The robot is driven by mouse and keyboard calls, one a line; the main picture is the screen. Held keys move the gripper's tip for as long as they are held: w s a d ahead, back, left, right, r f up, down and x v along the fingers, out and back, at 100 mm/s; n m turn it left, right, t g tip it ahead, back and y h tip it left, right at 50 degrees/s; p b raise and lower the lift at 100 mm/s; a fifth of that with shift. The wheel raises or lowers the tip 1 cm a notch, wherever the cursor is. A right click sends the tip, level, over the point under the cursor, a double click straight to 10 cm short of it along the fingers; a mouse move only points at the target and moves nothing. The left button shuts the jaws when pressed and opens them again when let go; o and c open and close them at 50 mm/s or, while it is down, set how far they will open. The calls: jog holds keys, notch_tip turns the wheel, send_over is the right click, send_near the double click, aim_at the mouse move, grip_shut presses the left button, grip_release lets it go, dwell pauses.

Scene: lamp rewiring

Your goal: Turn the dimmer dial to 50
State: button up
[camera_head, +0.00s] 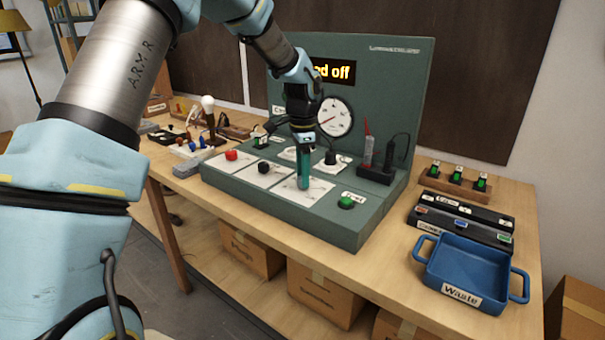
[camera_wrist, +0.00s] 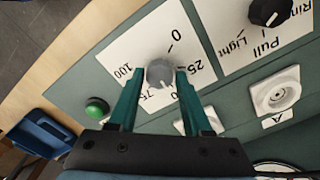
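The dimmer dial (camera_wrist: 160,73) is a round grey knob on a white card (camera_wrist: 120,45) marked 0, 25, 50, 75 and 100. In the wrist view the green fingers of my gripper (camera_wrist: 161,72) stand on either side of the dial, their tips against its sides. The 50 is partly hidden by a finger. A pale mark shows on the dial's lower side, towards the 50 and 75; its exact reading is unclear. In the head view my gripper (camera_head: 303,180) points down onto the card, and its fingers hide the dial.
A green button (camera_head: 346,202) sits right of the card, and a black knob (camera_head: 264,168) to its left. A blue waste tray (camera_head: 467,258) is at right.

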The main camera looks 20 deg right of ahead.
jog(key=o, duration=0.3)
notch_tip(320, 180, up, 11)
jog(key=b, duration=0.2)
jog(key=shift+f+b, duration=0.1)
jog(key=shift+b, duration=0.25)
dwell(0.3)
jog(key=a+f+n, duration=0.3)
jog(key=a+n, duration=0.2)
jog(key=a, duration=0.6)
jog(key=a+f+n, duration=0.2)
jog(key=a+n, duration=0.2)
jog(key=a, duration=0.6)
jog(key=s+a+f+n, duration=0.1)
jog(key=s+a+n, duration=0.2)
jog(key=a, duration=0.2)
jog(key=s+a+f+n+t, duration=0.1)
jog(key=s+a+f+n, duration=0.1)
jog(key=s+a+n, duration=0.1)
jog(key=s+a+f+n, duration=0.2)
jog(key=s+a+n, duration=0.2)
jog(key=a, duration=0.4)
jog(key=shift+s+t, duration=0.3)
jog(key=shift+s, duration=0.3)
